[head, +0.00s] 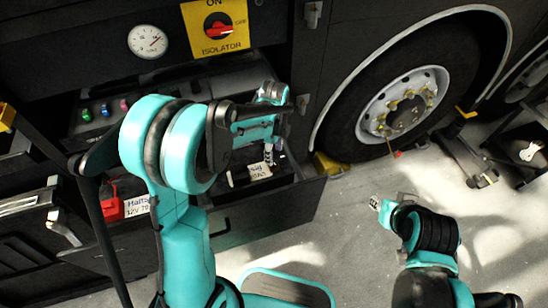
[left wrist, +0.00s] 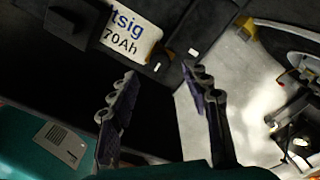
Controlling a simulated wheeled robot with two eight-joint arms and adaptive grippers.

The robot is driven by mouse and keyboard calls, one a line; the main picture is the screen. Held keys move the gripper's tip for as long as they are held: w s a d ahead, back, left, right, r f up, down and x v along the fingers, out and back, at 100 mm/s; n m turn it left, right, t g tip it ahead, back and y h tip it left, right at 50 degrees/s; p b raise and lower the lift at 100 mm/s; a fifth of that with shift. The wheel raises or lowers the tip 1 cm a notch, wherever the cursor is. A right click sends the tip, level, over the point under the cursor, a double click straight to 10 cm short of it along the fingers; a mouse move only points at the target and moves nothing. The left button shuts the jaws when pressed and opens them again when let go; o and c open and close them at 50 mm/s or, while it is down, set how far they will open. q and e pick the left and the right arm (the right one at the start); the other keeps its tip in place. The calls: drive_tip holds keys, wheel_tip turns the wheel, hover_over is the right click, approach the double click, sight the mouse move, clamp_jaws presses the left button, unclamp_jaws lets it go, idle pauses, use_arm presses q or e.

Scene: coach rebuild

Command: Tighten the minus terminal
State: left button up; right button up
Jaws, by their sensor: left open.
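A battery with a white label, "tsig 70Ah" in the left wrist view (left wrist: 132,32), sits in the pulled-out tray; its label also shows in the head view (head: 259,172). My left gripper (left wrist: 160,72) is open, its two fingers spread over the battery's edge. In the head view my left gripper (head: 268,150) hangs over the battery. A small dark fitting (left wrist: 154,69) shows between the fingertips; I cannot tell whether it is the minus terminal. A second battery label (head: 137,205) and red cover (head: 110,198) are at left. My right gripper (head: 376,205) is over the floor, away from the tray.
The open tray's front (head: 255,215) stands below the batteries. The yellow isolator plate (head: 216,27) with a red knob and a round gauge (head: 147,41) are above. A coach wheel (head: 402,103) and yellow chock (head: 328,164) are at right. Floor in the middle is clear.

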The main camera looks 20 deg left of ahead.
use_arm(q)
wheel_tip(320, 180, up, 7)
drive_tip(key=shift+r, duration=0.2)
idle(0.5)
